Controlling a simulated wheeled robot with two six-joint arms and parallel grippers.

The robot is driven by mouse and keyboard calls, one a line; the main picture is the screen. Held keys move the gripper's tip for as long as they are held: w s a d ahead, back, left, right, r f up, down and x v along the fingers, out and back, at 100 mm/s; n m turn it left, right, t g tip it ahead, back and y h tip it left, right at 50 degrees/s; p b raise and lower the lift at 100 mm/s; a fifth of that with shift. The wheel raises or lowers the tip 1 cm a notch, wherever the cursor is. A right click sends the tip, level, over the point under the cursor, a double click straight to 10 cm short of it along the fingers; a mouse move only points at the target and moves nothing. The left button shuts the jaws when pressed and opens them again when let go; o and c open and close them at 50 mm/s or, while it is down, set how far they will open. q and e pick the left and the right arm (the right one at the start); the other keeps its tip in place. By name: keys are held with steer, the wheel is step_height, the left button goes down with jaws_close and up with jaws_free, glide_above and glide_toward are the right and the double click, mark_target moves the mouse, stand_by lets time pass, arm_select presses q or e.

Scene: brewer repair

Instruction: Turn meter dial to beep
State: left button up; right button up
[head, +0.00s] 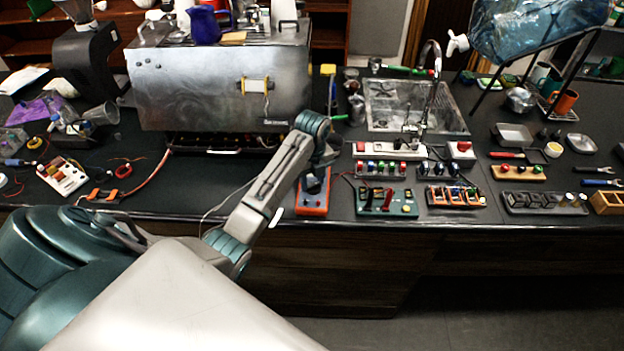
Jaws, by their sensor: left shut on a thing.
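The meter (312,209) is a small orange device with a darker face, lying near the front edge of the dark counter, right of the steel brewer. My left arm reaches over from the lower left, and its wrist bends down onto the meter's upper part. My left gripper (318,172) is shut at the meter's dial; the wrist hides the dial and most of the fingers, so the dial's setting cannot be read. My right gripper is not in view.
The steel brewer (215,85) stands at the back left. A green circuit board (387,211) and a rack of orange-marked parts (455,196) lie right of the meter. A sink (385,112) is behind them. A white multi-coloured box (62,176) and cables lie left.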

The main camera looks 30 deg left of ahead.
arm_select(q)
steer(key=shift+w+m, duration=0.1)
steer(key=shift+m, duration=1.6)
steer(key=shift+d, duration=0.1)
steer(key=o, duration=1)
